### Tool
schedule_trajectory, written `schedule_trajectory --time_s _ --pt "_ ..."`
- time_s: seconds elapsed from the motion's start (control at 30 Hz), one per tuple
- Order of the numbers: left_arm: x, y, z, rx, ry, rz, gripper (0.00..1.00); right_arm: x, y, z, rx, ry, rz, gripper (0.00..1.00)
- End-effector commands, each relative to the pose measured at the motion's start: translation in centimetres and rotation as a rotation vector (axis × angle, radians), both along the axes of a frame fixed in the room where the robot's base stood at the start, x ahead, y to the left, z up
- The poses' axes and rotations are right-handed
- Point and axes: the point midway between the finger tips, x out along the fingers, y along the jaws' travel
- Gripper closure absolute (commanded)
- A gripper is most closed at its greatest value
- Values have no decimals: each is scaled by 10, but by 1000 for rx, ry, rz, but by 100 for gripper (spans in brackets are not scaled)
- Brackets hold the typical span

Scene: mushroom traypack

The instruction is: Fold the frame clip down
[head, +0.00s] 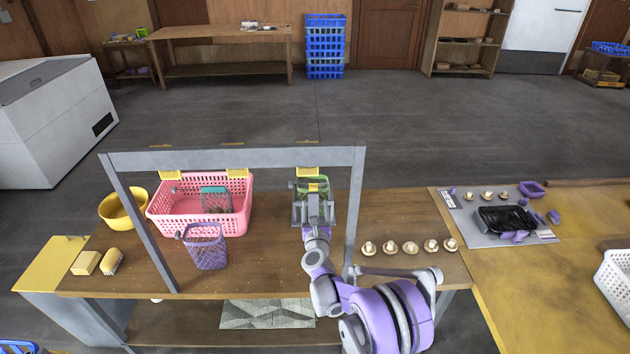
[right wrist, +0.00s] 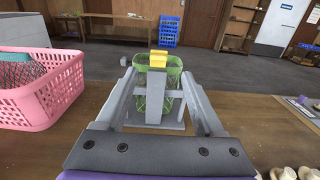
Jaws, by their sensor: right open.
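A grey frame (head: 220,159) stands on the wooden table, with yellow clips along its top bar. The right-hand clip (head: 307,172) is just beyond my right gripper (head: 313,186). In the right wrist view a yellow-topped grey piece (right wrist: 158,60) stands between the fingers of my right gripper (right wrist: 158,78), which are open and spread to either side. A green mesh basket (right wrist: 175,78) is right behind that piece; it also shows in the head view (head: 298,188), partly hidden by the gripper. I cannot tell whether anything touches the clip. My left gripper is out of view.
A pink crate (head: 158,222) holding a teal mesh basket stands left, with a purple mesh basket (head: 206,248) before it. A yellow bowl (head: 116,208) is further left. Several mushrooms (head: 410,248) line the table right of the frame. A grey mat (head: 480,238) holds a black tray.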

Motion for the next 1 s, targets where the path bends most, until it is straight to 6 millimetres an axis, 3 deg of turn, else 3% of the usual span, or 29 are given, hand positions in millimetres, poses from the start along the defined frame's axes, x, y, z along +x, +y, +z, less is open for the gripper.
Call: schedule_trajectory --time_s 0.17,0.4,0.6,1.0 --pt "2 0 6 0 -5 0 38 20 0 0 4 -1 -2 30" --pt "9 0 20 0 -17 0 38 67 0 2 3 -2 -1 30" --pt "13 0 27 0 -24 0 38 96 0 1 1 -1 0 30" --pt "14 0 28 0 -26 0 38 107 0 -1 1 1 0 30"
